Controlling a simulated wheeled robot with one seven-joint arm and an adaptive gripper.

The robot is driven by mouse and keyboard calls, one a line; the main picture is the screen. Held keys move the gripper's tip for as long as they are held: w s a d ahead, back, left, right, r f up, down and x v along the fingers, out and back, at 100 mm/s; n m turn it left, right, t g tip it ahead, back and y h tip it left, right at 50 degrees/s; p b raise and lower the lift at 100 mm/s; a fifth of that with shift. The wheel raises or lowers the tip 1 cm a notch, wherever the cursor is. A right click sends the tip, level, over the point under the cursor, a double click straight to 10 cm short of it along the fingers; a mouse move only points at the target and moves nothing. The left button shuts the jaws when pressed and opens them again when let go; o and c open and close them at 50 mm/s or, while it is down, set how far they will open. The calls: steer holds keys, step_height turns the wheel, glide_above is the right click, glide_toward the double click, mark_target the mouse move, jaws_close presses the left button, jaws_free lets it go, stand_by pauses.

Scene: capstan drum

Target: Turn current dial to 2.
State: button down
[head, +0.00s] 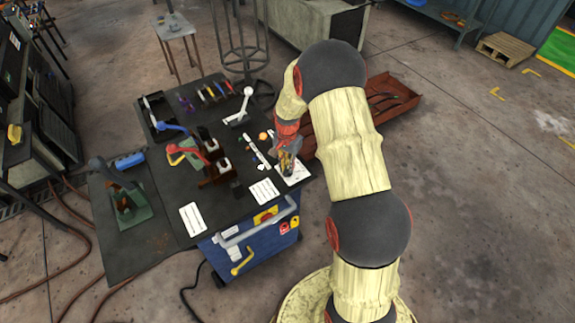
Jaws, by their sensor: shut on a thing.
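My gripper (288,164) points down at the right front part of the dark bench top (227,205), over a white plate (297,176). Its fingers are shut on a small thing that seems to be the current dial. The dial itself is hidden by the fingers, so its pointer and numbers cannot be read. A blue cabinet (250,262) stands under the front edge of the bench, with a yellow and red label (265,216) and red round parts (284,226) on it.
A white card (193,219) and another white card (263,192) lie near the front edge. Red and blue handled fixtures (190,150) stand left of my gripper. A white lever (240,108) stands behind. A red-brown tray (385,97) is at the right.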

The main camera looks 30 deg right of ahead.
mark_target(287, 168)
steer(key=shift+m, duration=0.4)
steer(key=c, duration=1.9)
jaws_free()
steer(key=shift+o, duration=0.3)
step_height(287, 168, up, 12)
